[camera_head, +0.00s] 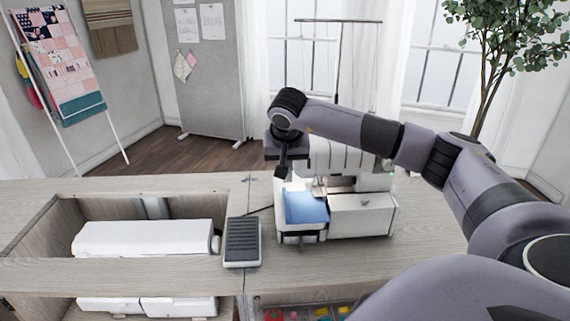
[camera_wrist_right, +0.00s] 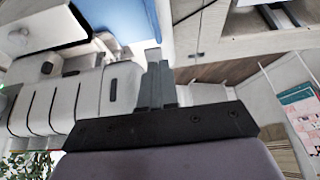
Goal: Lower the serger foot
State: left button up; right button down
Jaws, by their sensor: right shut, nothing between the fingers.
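The white serger (camera_head: 362,215) stands on the cabinet top, right of centre, with a blue panel (camera_head: 305,207) at its front left. In the right wrist view the serger (camera_wrist_right: 88,100) fills the left side, turned over, with the blue panel (camera_wrist_right: 110,18) at the top. The serger foot is too small and partly hidden to tell whether it is raised or lowered. My right gripper (camera_head: 283,172) points down at the serger's upper left side. In the wrist view its fingers (camera_wrist_right: 153,62) are together and empty, close beside the serger; contact cannot be told. My left gripper is not in view.
A foot pedal (camera_head: 242,242) lies left of the serger. Another white machine (camera_head: 145,239) sits in the open cabinet recess at the left. A thread stand (camera_head: 338,60) rises behind the serger. My right arm spans the right side. Colourful small items lie in an opening below.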

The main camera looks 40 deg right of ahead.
jog(key=s+a+r+p, duration=0.2)
jog(key=s+a+r, duration=0.4)
jog(key=r, duration=0.3)
jog(key=shift+s+r, duration=0.35)
jog(key=shift+s, duration=0.25)
dwell(0.3)
